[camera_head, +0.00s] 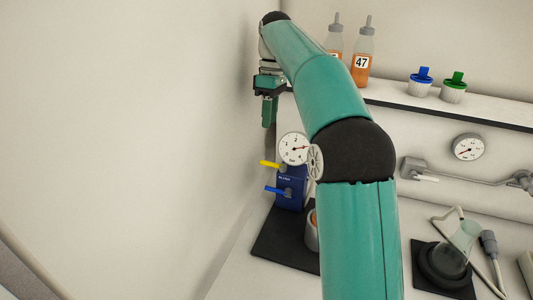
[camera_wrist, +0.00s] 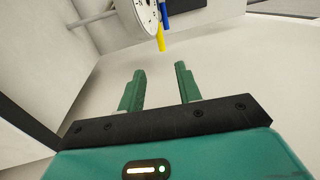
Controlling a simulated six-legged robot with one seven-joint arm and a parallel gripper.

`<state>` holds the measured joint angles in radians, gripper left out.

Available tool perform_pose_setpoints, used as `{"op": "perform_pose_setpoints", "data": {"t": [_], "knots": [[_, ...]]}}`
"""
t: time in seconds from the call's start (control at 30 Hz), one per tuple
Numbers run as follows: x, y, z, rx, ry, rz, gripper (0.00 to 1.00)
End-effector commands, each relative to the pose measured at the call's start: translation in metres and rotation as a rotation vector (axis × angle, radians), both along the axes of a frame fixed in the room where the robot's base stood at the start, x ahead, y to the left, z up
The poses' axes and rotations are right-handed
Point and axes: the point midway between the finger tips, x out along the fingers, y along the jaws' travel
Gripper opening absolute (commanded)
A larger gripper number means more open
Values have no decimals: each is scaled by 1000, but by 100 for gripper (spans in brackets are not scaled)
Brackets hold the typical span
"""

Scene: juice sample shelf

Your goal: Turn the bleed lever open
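A blue box (camera_head: 291,190) with small unreadable lettering stands by the wall in the head view. A yellow lever (camera_head: 269,164) and, below it, a blue lever (camera_head: 277,191) stick out to its left; I cannot tell which is the bleed lever. A round white gauge (camera_head: 292,148) sits above the box. In the wrist view the yellow lever (camera_wrist: 160,38), blue lever (camera_wrist: 166,14) and gauge (camera_wrist: 146,14) show at the top edge, beyond the fingertips. My gripper (camera_wrist: 160,70) is open and empty; in the head view it (camera_head: 269,112) hangs above the box, apart from the levers.
A dark mat (camera_head: 275,250) lies under the box. A shelf (camera_head: 440,108) on the right holds juice bottles (camera_head: 361,58) and cups with blue (camera_head: 424,75) and green (camera_head: 456,79) tops. A second gauge (camera_head: 468,147) and a pipe (camera_head: 465,177) are on the back wall. The left wall is close to my gripper.

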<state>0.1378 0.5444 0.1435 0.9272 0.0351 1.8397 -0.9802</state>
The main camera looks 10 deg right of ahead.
Motion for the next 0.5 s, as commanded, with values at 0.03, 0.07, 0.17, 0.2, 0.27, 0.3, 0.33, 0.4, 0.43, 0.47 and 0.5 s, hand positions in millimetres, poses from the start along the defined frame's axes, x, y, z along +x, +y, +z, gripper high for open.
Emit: {"op": "perform_pose_setpoints", "data": {"t": [0.03, 0.07, 0.17, 0.2, 0.27, 0.3, 0.33, 0.4, 0.43, 0.47, 0.5], "knots": [[-3, 1, -6, 0, 1, 1, 34], [-4, 2, -11, 0, 2, 1, 34], [-6, 4, -27, 0, 1, 1, 34], [-8, 5, -34, 0, 2, 1, 34], [-9, 6, -46, 1, 2, 2, 34], [-10, 7, -53, 0, 1, 2, 34], [-11, 8, -59, 1, 2, 2, 34], [-13, 9, -72, 0, 1, 2, 34], [-14, 9, -78, 1, 2, 2, 34], [-14, 10, -83, 0, 1, 2, 34], [-15, 10, -89, 1, 2, 2, 34]]}}
